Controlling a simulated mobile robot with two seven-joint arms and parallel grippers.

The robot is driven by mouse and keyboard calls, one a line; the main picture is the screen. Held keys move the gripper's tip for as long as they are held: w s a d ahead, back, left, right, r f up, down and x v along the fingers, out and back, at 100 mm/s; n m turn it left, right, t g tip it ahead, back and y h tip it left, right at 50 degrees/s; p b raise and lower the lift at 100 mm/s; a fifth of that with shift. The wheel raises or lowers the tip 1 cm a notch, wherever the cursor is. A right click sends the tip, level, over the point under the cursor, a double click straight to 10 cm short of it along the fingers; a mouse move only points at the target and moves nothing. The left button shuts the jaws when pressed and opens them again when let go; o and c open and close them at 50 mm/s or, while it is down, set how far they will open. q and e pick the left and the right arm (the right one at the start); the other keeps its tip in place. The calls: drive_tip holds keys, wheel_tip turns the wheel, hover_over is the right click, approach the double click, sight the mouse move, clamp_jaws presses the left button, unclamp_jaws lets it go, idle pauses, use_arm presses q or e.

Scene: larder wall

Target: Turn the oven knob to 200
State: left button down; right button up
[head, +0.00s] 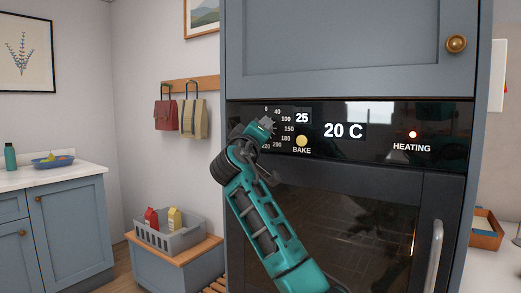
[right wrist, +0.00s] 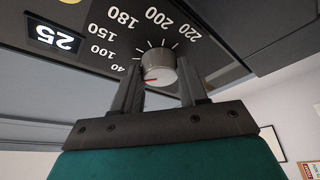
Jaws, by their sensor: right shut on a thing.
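The grey oven knob (right wrist: 160,62) sits on the black panel between my right gripper's two fingers in the right wrist view. Its red mark lies on the side toward the 40, away from the 200 (right wrist: 152,14). My right gripper (right wrist: 160,78) is shut on the knob. In the head view my right gripper (head: 264,128) is at the panel's left end and hides part of the dial. The set display (head: 302,117) reads 25 and the large display (head: 343,131) reads 20 C. My left gripper is not in view.
The red HEATING light (head: 413,134) is lit. A yellow round spot (head: 302,141) sits above BAKE. The oven door (head: 350,215) below is closed, with a vertical handle (head: 436,258) at its right. A grey crate (head: 172,238) stands on a low bench at left.

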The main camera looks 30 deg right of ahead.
use_arm(q)
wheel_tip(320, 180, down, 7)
drive_tip(key=b, duration=0.7)
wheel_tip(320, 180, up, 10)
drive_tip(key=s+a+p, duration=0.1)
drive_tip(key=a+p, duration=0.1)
drive_tip(key=p, duration=1.2)
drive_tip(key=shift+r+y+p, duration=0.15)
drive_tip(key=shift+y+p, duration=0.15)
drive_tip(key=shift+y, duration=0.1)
use_arm(e)
drive_tip(key=shift+w+a+r+m+g+h, duration=0.2)
drive_tip(key=shift+m+g+h, duration=0.5)
drive_tip(key=shift+m+g, duration=2.85)
drive_tip(key=shift+w+f+m+g+h, duration=0.2)
drive_tip(key=shift+m+g+h, duration=0.45)
drive_tip(key=shift+m, duration=5.8)
drive_tip(key=shift+w+a+r+m+g+h, duration=0.1)
drive_tip(key=shift+w+m+g+h, duration=0.45)
drive_tip(key=shift+m+g, duration=2.95)
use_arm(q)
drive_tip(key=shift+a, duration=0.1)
use_arm(e)
drive_tip(key=m+t, duration=0.3)
drive_tip(key=shift+s, duration=0.25)
